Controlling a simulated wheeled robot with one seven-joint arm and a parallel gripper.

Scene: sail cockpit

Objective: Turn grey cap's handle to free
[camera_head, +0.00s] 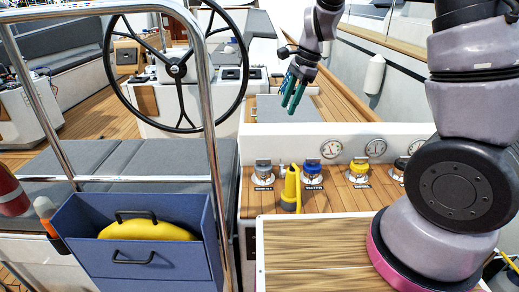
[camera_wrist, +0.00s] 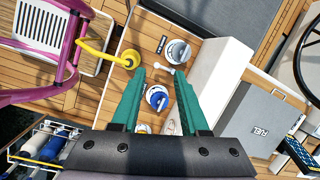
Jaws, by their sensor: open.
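The grey cap (camera_head: 263,173) is at the left end of a row of deck caps on the wooden side ledge. Its handle lies across its top. The grey cap also shows in the wrist view (camera_wrist: 179,51), beyond the fingertips. My gripper (camera_head: 293,97) is raised well above and behind the row in the head view. Its two teal fingers are spread with nothing between them, as the wrist view (camera_wrist: 160,72) shows too. It touches no cap. The handle's exact angle is hard to read.
A blue cap (camera_head: 313,173) and a yellow cap (camera_head: 358,170) stand to the right of the grey one. A white panel with gauges (camera_head: 331,149) rises behind. A blue box (camera_head: 140,245) and steel rail are at left.

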